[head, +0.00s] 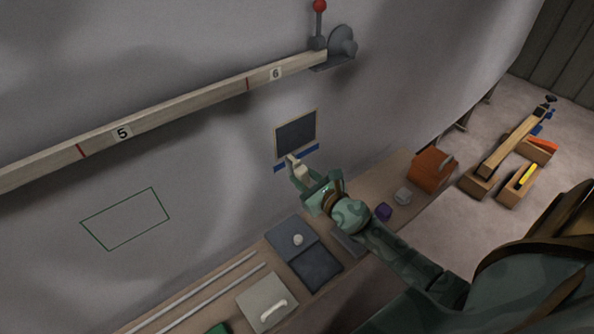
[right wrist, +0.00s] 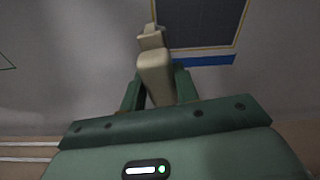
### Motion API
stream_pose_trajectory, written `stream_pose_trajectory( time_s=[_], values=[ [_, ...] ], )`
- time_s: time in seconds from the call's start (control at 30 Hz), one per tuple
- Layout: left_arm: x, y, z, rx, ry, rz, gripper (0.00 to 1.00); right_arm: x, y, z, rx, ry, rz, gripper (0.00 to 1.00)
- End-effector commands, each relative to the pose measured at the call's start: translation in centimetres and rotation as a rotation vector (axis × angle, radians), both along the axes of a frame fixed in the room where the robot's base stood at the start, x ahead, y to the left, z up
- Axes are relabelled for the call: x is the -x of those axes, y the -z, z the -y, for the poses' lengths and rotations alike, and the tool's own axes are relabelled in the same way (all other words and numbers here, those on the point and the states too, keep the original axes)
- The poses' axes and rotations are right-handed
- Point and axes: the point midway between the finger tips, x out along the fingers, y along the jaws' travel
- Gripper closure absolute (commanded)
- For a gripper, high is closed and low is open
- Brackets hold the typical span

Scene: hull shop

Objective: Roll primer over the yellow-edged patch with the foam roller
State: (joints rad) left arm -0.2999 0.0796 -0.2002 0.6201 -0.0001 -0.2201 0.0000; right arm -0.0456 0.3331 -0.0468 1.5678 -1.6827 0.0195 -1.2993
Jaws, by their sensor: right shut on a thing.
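A dark rectangular patch (head: 296,132) with a thin yellow-tan edge is on the grey hull wall. It also shows at the top of the right wrist view (right wrist: 198,22). My right gripper (head: 301,177) is just below the patch, its fingers shut on a cream tool (right wrist: 155,75) that looks like the foam roller. The tool's far end (head: 291,159) is near the patch's lower left corner, by the blue strip; I cannot tell whether it touches the wall. My left gripper is not in view.
A blue strip (head: 283,166) runs under the patch. A green outline (head: 110,249) is farther left, below a numbered wooden batten (head: 190,106). The bench below holds a dark tray (head: 325,278), a plate with a white handle (head: 248,303), a purple object (head: 383,211) and an orange box (head: 428,172).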

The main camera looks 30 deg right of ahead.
Motion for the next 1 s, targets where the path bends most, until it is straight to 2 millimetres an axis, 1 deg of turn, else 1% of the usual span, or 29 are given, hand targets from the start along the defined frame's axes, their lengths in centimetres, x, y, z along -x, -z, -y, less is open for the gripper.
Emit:
stream_pose_trajectory(
  time_s=[0.1, 0.4, 0.47, 0.73, 0.83, 1.0],
  values=[
    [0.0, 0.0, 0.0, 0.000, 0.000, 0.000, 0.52, 0.6, -0.1, 0.1, 0.000, 0.000, 0.001, 0.89],
    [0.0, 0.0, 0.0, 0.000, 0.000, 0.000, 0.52, 0.8, -0.1, 0.1, 0.000, 0.000, 0.001, 0.89],
    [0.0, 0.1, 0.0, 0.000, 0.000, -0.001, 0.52, 1.3, 0.0, 0.1, 0.001, 0.000, -0.001, 0.89],
    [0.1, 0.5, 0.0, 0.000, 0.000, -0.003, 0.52, 4.9, 0.0, 0.4, 0.001, -0.001, -0.001, 0.89],
    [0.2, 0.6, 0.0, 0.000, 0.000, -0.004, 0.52, 5.5, -0.1, 0.4, 0.001, 0.000, 0.000, 0.89],
    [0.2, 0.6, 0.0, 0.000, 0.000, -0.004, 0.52, 5.6, -0.2, 0.4, 0.000, 0.000, 0.002, 0.89]
  ],
)
